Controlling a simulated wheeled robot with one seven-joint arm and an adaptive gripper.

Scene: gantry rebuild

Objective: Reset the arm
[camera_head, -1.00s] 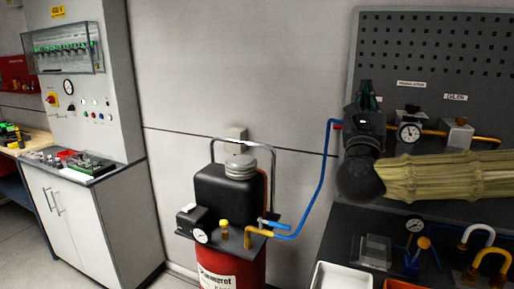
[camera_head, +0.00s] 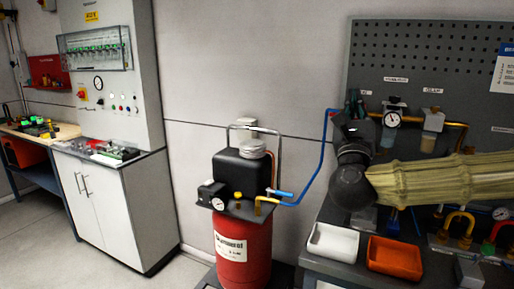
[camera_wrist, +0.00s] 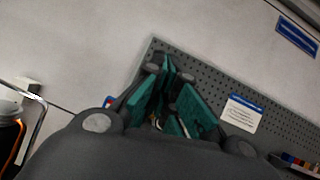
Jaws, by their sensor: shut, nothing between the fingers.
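My arm, in a khaki ribbed sleeve, reaches in from the right edge of the head view, ending in a dark wrist. My gripper (camera_head: 354,101) points up and away in front of the pegboard, its teal fingers small and partly hidden by the wrist. In the wrist view my gripper (camera_wrist: 168,72) has its teal fingers drawn together at the tips, with nothing held.
A grey pegboard (camera_head: 420,60) with a gauge (camera_head: 393,119) and pipes stands behind my arm. Below are a white tray (camera_head: 333,243) and an orange tray (camera_head: 394,256) on a dark bench. A red compressor (camera_head: 243,248) stands left of it. A white cabinet (camera_head: 112,215) is further left, with floor between.

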